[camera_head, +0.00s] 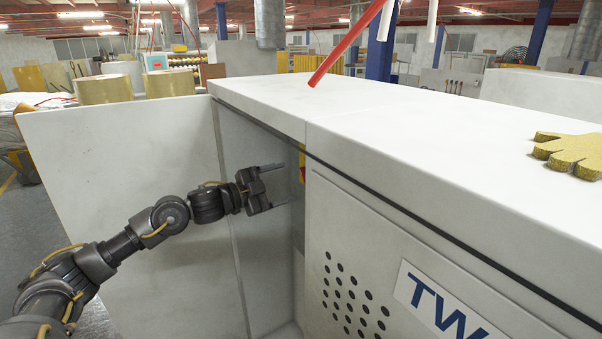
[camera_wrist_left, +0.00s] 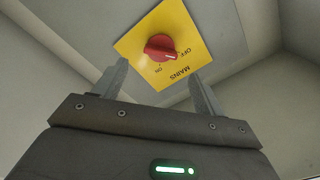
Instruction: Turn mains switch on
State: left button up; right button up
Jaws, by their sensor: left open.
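The mains switch is a red rotary knob (camera_wrist_left: 160,47) on a yellow plate (camera_wrist_left: 140,45) marked MAINS, OFF and ON. In the left wrist view the knob's pale pointer mark faces the OFF lettering. In the head view only a sliver of the yellow plate (camera_head: 302,172) shows, in the recess beside the white machine. My left gripper (camera_head: 284,184) reaches into this recess with its fingers toward the plate. It is open and empty, and in the wrist view its fingers (camera_wrist_left: 157,74) stand apart below the knob. I cannot tell the exact gap to the plate. My right gripper is not in view.
The white machine cabinet (camera_head: 420,130) with a vented front fills the right side, and a white panel (camera_head: 120,170) stands at the left. These walls bound the recess around my left gripper. A yellow glove (camera_head: 572,152) lies on the machine top. Tape rolls (camera_head: 104,89) stand behind the panel.

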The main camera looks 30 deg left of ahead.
pick_arm(q)
jog(key=p+x, duration=0.1)
jog(key=x, duration=0.5)
jog(key=shift+p, duration=0.4)
jog(key=c, duration=1)
